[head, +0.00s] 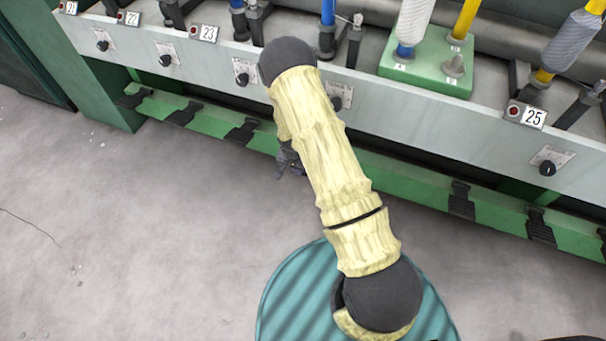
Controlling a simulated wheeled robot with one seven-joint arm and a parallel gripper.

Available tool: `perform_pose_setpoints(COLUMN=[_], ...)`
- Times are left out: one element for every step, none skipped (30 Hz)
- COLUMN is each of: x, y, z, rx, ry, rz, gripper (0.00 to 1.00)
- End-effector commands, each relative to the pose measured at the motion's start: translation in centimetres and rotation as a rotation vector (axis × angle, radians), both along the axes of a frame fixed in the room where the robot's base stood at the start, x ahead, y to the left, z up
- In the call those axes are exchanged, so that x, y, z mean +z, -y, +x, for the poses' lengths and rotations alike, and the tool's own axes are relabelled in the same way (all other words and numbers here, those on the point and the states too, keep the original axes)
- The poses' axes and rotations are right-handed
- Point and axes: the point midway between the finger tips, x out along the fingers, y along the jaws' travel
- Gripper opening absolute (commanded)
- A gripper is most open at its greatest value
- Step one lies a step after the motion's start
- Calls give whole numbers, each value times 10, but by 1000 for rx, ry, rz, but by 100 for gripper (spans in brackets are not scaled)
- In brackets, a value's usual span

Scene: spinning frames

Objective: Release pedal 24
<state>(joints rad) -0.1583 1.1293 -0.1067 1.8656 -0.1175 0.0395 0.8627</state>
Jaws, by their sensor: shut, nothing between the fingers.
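The number label 24 does not show; labels 23 (204,33) and 25 (527,115) do, and my arm covers part of the machine front between them. Black pedals sit along the green lower rail; one pedal (243,130) shows just left of my arm and another (461,200) to its right. No pedal can be made out in the stretch behind my arm. My gripper (288,163) is dark, mostly hidden behind my arm, low in front of the rail. It is shut with nothing in it. Whether it touches a pedal cannot be told.
The grey machine front carries black knobs, such as one (547,168) below label 25. A green block (430,58) with bobbins stands on top. The concrete floor (130,230) at left is clear. A dark green panel (30,65) stands at far left.

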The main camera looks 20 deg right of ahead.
Motion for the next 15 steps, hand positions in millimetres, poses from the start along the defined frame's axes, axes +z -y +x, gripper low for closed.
perform_pose_setpoints(x=[5, 6, 8, 9, 10, 12, 13, 14, 16, 17, 18, 20, 21, 21, 22], y=[-4, -5, -7, -8, -10, -12, -13, -15, -17, -18, -20, -22, -23, -24, -25], z=[-5, -7, -9, -12, -14, -16, -18, -20, -23, -26, -27, -30, -32, -34, -35], rx=[2, 2, 2, 2, 2, 2, 2, 1, 1, 1, 2, 2, 2, 1, 0], ry=[-2, -2, -2, -2, -2, -2, -1, -1, -1, -1, -2, 0, -1, -1, -1], rz=[0, 0, 0, -1, -1, 0, -1, 0, 0, 0, 0, 0, -1, 0, -1], gripper=[0, 0, 0, 0, 0, 0, 0, 0, 0, 0, 0, 0, 0, 0, 0])
